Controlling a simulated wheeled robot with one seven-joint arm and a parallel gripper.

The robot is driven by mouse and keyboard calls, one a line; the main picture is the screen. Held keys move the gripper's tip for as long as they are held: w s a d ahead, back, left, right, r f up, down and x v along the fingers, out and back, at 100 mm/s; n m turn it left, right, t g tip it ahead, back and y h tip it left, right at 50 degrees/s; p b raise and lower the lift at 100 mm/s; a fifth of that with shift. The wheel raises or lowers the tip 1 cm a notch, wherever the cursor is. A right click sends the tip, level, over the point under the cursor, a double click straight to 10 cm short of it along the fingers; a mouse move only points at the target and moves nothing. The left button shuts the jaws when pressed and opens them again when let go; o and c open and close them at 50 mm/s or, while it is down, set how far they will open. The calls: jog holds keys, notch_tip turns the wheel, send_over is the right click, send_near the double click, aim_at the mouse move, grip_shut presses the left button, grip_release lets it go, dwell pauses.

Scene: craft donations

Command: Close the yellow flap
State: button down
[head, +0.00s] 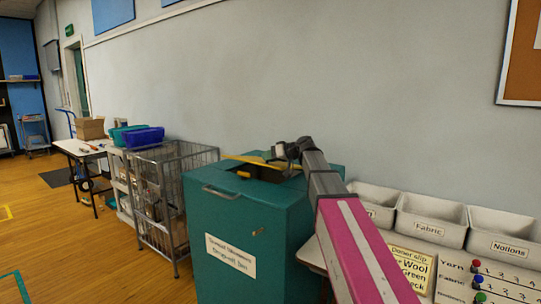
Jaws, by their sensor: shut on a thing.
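The yellow flap (249,160) is on top of the teal donation bin (225,235), raised at a tilt behind a dark opening (262,175). A small yellow part (243,174) shows at the opening's near left. My arm reaches in from the lower right. My gripper (278,157) is at the right end of the flap and is shut on it. The fingertips are small and partly hidden, so the exact grip on the flap is not clear.
Grey bins, one labelled Fabric (432,228) and one Notions (498,249), stand right of my arm, behind a donor slip (408,268). A wire cage trolley (160,205) stands left of the teal bin. The wooden floor (60,245) at the left is mostly free.

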jog(key=shift+s, duration=0.1)
jog(key=c, duration=0.8)
grip_release()
jog(key=shift+c, duration=0.2)
jog(key=v, duration=1)
jog(key=shift+d, duration=0.3)
jog(key=shift+s, duration=0.15)
